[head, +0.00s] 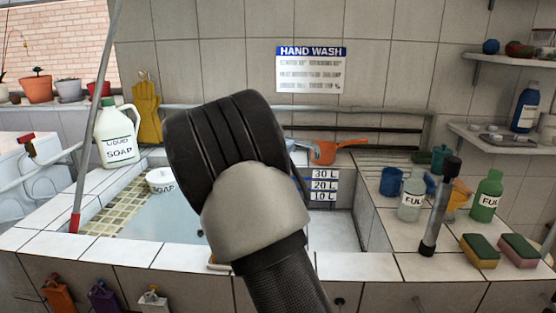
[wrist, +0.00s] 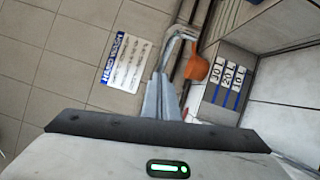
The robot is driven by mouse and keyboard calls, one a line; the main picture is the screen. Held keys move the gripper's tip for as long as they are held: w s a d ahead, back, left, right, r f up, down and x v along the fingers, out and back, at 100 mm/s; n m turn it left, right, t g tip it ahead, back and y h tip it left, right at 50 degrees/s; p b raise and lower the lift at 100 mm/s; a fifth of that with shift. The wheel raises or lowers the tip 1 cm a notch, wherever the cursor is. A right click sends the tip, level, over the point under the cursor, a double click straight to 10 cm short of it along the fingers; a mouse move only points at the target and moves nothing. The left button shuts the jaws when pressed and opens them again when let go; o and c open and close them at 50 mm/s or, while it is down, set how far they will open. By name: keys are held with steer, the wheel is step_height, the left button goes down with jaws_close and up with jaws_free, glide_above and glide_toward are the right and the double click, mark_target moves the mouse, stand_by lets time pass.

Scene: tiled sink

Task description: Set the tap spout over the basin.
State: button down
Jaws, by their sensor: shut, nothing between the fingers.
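The basin (head: 335,231) with 30 L, 20 L and 10 L marks lies right of centre in the head view; its marked wall (wrist: 225,85) shows at the right of the wrist view. A thin, bent, shiny pipe (wrist: 178,38), which looks like the tap spout, shows just beyond my fingertips in the wrist view. Its outlet end and what lies below it are unclear. In the head view my arm hides the tap. My gripper (wrist: 163,78) is shut and empty, its fingertips close to the pipe; I cannot tell whether they touch it.
A water-filled tub (head: 150,222) with a soap bowl (head: 161,180) is at left. An orange scoop (head: 325,152) lies on the back ledge. Bottles (head: 487,196), sponges (head: 480,251) and an upright black-ended rod (head: 440,208) crowd the right counter. A soap jug (head: 116,138) stands at left.

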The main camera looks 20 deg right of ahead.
steer(key=shift+w+d+b, duration=0.3)
steer(key=shift+d, duration=0.4)
steer(key=shift+w+d+b, duration=0.3)
steer(key=shift+d, duration=0.35)
